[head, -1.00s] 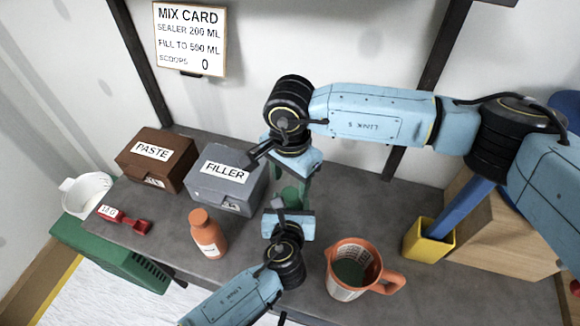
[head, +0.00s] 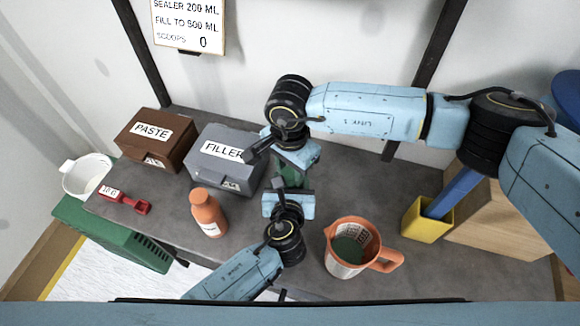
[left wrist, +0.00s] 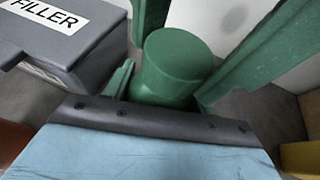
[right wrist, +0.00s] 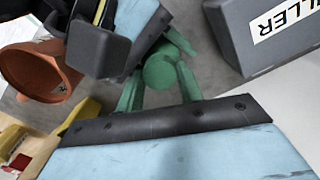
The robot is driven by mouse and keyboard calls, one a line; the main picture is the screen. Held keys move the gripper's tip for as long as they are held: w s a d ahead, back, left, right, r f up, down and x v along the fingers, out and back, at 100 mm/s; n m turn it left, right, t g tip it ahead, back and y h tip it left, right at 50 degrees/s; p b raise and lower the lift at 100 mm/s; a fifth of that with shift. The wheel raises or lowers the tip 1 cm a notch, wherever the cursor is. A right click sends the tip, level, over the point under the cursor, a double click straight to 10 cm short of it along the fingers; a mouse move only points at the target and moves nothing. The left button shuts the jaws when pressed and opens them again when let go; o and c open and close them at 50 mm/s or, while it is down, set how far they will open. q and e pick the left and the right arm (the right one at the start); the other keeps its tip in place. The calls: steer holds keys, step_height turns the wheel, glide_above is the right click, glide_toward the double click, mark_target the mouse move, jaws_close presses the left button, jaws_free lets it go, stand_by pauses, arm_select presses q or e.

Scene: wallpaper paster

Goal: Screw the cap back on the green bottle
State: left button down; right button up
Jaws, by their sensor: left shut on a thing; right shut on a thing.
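The green bottle (head: 291,177) is mostly hidden between my two grippers at the middle of the table. My left gripper (head: 289,186) is shut on it from the front. In the left wrist view a green cylinder (left wrist: 172,70) with a round top stands between green fingers. My right gripper (head: 294,170) comes in from behind and above, also shut. In the right wrist view its green fingers flank a round green end (right wrist: 160,72), which looks like the cap. The seam between cap and bottle is hidden, so I cannot tell how the cap sits.
An orange bottle (head: 207,213) and a red scoop (head: 125,199) are at left. Brown PASTE (head: 152,153) and grey FILLER (head: 212,169) boxes stand behind. An orange jug (head: 343,262) and yellow holder (head: 428,222) are at right. The front middle of the table is partly covered by my left arm.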

steer(key=m, duration=0.6)
steer(key=shift+m, duration=0.4)
steer(key=o, duration=1.1)
steer(key=shift+c, duration=0.2)
steer(key=shift+s, duration=0.1)
steer(key=shift+r, duration=2.25)
steer(key=shift+c, duration=0.4)
